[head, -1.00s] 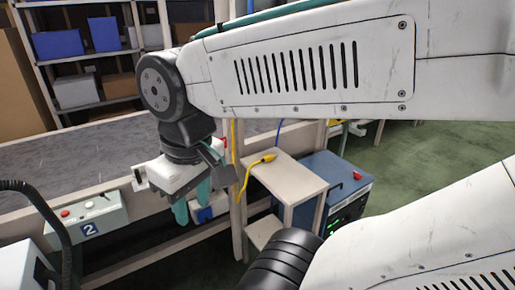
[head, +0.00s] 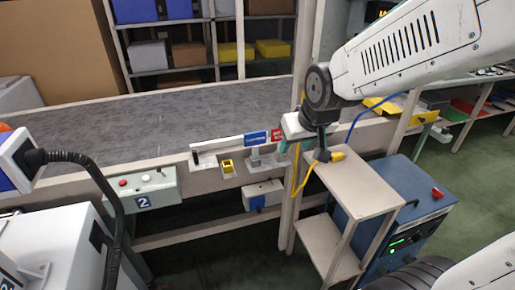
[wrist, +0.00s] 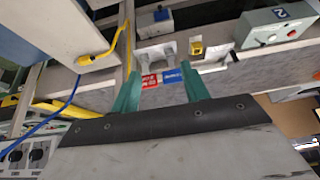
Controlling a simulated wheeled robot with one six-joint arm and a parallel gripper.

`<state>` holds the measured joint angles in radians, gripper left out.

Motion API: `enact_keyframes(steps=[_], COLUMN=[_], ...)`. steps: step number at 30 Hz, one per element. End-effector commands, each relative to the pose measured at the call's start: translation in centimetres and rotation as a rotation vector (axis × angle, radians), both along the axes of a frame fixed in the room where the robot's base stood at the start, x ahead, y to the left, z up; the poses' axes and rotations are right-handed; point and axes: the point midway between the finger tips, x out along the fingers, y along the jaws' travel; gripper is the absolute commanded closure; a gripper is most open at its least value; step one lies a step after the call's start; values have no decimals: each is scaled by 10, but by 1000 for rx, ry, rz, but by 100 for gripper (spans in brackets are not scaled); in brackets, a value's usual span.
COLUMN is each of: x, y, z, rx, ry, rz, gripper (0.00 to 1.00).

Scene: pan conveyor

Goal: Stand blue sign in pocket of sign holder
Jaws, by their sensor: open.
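The blue sign (head: 255,138) is a small blue plate with white lettering at the conveyor's near rail, beside a red sign (head: 277,134). In the wrist view the blue sign (wrist: 173,74) and the red sign (wrist: 150,81) show between my fingers. Grey upright pieces on a light plate (head: 264,188), probably the sign holder, stand just in front of the signs; they also show in the wrist view (wrist: 168,49). I cannot tell whether either sign sits in a pocket. My gripper (wrist: 160,68) has teal fingers spread apart, with nothing visibly clamped. In the head view it is right of the signs.
A control box marked 2 (head: 145,188) is further left. A post and a small shelf table (head: 355,187) with a yellow-ended cable stand close at right.

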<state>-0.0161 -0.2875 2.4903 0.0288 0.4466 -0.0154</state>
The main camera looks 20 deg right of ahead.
Motion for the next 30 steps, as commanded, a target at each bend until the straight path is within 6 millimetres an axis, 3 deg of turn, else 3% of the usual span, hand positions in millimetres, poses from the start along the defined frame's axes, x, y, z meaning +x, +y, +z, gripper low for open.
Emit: enact_keyframes(steps=[1,6,12,16,21,30], x=[25,99,162,186,199,211], y=[2,6,13,15,16,16], z=[-16,-58,-114,-149,-181,-199], rx=[2,3,7,2,-5,-11], ry=[-38,-220,-434,-566,-698,-780], rz=[-1,-9,-10,-15,-17,-18], gripper=[55,55,55,55,55,55])
